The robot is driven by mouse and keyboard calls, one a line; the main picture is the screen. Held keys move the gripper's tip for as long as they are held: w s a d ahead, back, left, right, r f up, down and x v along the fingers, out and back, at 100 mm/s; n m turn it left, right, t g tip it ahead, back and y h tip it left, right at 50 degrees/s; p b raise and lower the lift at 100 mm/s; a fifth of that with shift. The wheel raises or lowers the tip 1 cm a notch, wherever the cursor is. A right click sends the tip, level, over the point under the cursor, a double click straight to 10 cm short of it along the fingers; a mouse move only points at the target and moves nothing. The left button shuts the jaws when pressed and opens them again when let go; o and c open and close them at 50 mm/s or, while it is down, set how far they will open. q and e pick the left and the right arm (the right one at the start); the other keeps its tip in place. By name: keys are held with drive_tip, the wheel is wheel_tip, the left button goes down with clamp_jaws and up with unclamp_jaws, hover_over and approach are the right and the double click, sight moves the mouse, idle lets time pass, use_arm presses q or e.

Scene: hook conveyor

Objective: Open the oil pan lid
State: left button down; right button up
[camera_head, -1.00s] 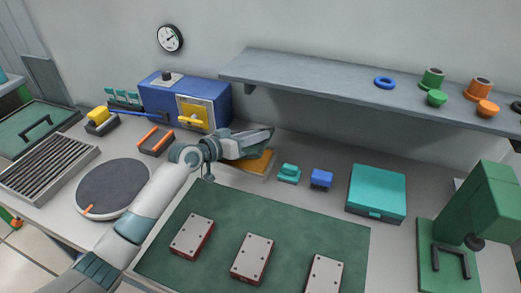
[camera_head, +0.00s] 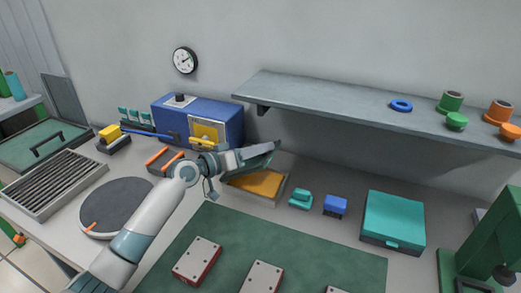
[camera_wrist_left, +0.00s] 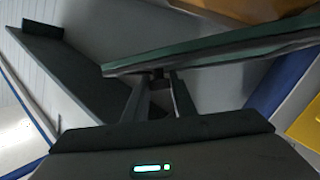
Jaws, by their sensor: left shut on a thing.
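The oil pan (camera_head: 247,199) is a shallow grey tray with orange-yellow oil inside, on the bench behind the green mat. Its lid (camera_head: 263,156) is a thin grey-green plate, raised and tilted above the back of the pan, so most of the oil shows. My left gripper (camera_head: 238,161) is shut on the lid near its edge, above the pan's left part. In the left wrist view the fingers (camera_wrist_left: 160,82) close at the green edge of the lid (camera_wrist_left: 215,48). My right gripper is not in view.
A blue box with a yellow front (camera_head: 198,122) stands behind left of the pan. A grey shelf (camera_head: 330,98) hangs above right. Teal and blue blocks (camera_head: 335,206) and a teal case (camera_head: 394,215) lie to the right. A green mat (camera_head: 225,225) with metal blocks is in front.

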sight(240, 173)
use_arm(q)
drive_tip(key=c, duration=1.5)
unclamp_jaws()
drive_tip(key=shift+o, duration=0.2)
drive_tip(key=shift+s+a, duration=0.1)
drive_tip(key=shift+a, duration=0.05)
drive_tip(key=shift+s+a, duration=0.35)
drive_tip(key=shift+a, duration=0.1)
drive_tip(key=v, duration=0.5)
drive_tip(key=shift+s+a, duration=0.25)
drive_tip(key=shift+a, duration=0.05)
drive_tip(key=b+v, duration=0.1)
drive_tip(key=v, duration=0.9)
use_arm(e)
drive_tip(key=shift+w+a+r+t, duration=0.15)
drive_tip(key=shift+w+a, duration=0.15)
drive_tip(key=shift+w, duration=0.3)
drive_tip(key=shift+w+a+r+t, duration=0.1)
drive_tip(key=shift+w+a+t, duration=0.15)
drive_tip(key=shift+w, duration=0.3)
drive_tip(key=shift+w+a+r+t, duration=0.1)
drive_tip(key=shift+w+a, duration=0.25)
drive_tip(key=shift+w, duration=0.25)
